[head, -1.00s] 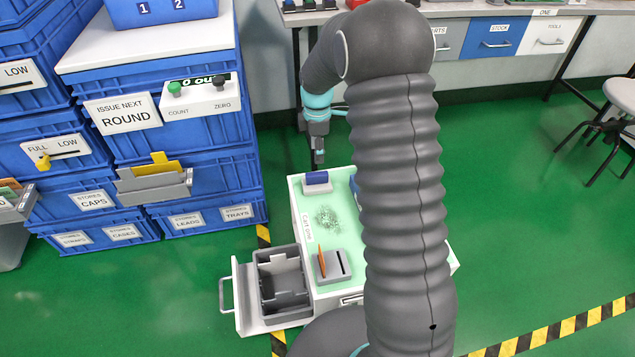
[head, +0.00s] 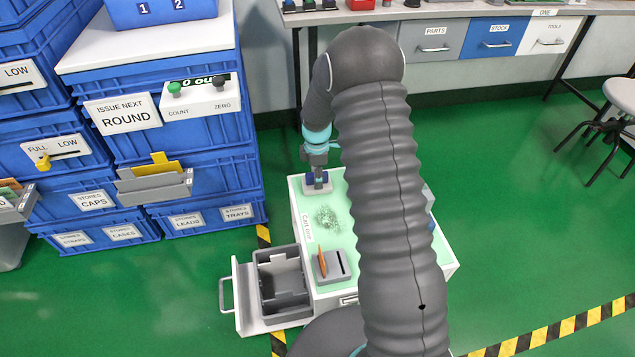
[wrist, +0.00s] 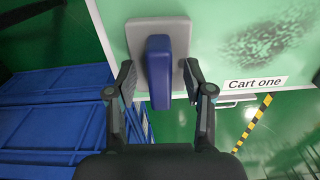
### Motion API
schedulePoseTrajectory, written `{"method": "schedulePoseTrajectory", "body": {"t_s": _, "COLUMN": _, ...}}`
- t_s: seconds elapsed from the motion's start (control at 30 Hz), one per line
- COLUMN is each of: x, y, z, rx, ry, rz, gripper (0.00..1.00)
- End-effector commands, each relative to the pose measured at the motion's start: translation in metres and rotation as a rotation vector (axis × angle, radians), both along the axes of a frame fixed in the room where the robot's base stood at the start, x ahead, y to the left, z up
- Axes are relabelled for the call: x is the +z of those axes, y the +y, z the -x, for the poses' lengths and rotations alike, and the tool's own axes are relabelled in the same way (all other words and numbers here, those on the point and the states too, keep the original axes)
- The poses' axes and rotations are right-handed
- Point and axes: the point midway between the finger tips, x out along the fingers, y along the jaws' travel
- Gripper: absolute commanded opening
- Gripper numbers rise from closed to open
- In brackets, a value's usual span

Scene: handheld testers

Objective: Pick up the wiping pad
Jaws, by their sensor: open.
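The wiping pad has a blue grip block (wrist: 159,75) on a flat grey base (wrist: 172,30). It sits at the back left corner of the pale green cart top (head: 340,242). In the head view the pad (head: 318,186) is partly covered by my gripper (head: 317,178). In the wrist view my gripper (wrist: 158,82) is open, with one finger on each side of the blue block. A gap shows between the block and each finger. I cannot tell how far the fingertips are above the base.
A speckled dark smudge (head: 326,217) marks the cart top in front of the pad. A grey holder (head: 333,266) with an orange stick stands near the cart's front. An open drawer (head: 240,300) sticks out left. Blue crates (head: 205,180) stand left of the cart.

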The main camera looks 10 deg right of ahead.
Motion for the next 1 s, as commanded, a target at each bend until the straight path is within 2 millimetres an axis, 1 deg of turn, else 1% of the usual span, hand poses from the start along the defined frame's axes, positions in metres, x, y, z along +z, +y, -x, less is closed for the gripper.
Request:
{"method": "schedulePoseTrajectory", "body": {"t_s": 0.17, "x": 0.000, "y": 0.000, "z": 0.000, "rx": 0.000, "ry": -0.001, "rz": 0.000, "gripper": 0.52}}
{"method": "schedulePoseTrajectory", "body": {"t_s": 0.2, "x": 0.000, "y": 0.000, "z": 0.000, "rx": 0.000, "ry": -0.001, "rz": 0.000, "gripper": 0.47}}
{"method": "schedulePoseTrajectory", "body": {"t_s": 0.27, "x": 0.000, "y": 0.000, "z": 0.000, "rx": 0.000, "ry": -0.001, "rz": 0.000, "gripper": 0.32}}
{"method": "schedulePoseTrajectory", "body": {"t_s": 0.3, "x": 0.000, "y": 0.000, "z": 0.000, "rx": 0.000, "ry": -0.001, "rz": 0.000, "gripper": 0.22}}
{"method": "schedulePoseTrajectory", "body": {"t_s": 0.4, "x": 0.000, "y": 0.000, "z": 0.000, "rx": 0.000, "ry": -0.001, "rz": 0.000, "gripper": 0.00}}
{"method": "schedulePoseTrajectory", "body": {"t_s": 0.77, "x": 0.001, "y": 0.000, "z": 0.000, "rx": 0.000, "ry": -0.001, "rz": 0.000, "gripper": 0.00}}
{"method": "schedulePoseTrajectory", "body": {"t_s": 0.87, "x": 0.005, "y": 0.000, "z": -0.001, "rx": 0.000, "ry": -0.002, "rz": 0.000, "gripper": 0.00}}
{"method": "schedulePoseTrajectory", "body": {"t_s": 1.0, "x": 0.018, "y": 0.000, "z": -0.001, "rx": 0.000, "ry": -0.003, "rz": 0.000, "gripper": 0.00}}
